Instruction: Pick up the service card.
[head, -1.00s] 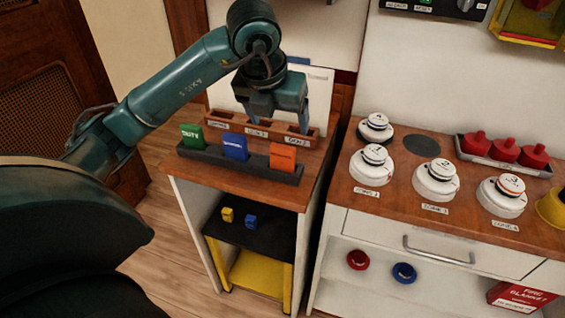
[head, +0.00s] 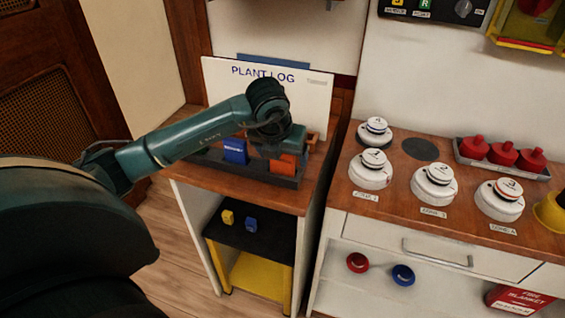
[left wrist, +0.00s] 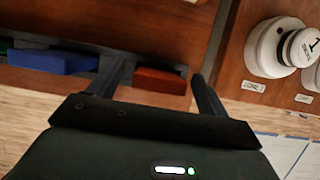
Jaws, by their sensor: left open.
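An orange card (head: 285,165) stands in the right end of a dark grey holder (head: 287,182) on the small wooden cabinet. A blue card (head: 235,150) stands left of it, and a green card is mostly hidden behind my left arm. No label on the orange card is readable now. My left gripper (head: 274,150) is above the holder's right end, open. In the left wrist view its fingers (left wrist: 158,74) lie either side of the orange card (left wrist: 162,82), with the blue card (left wrist: 52,62) outside to the left. Contact cannot be made out. My right gripper is not in view.
A wooden rack (head: 313,140) stands behind the holder, before the white plant log board (head: 310,95). White detectors (head: 371,170) stand on the counter to the right. A gap separates cabinet and counter. Small yellow and blue blocks (head: 250,223) sit on the shelf below.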

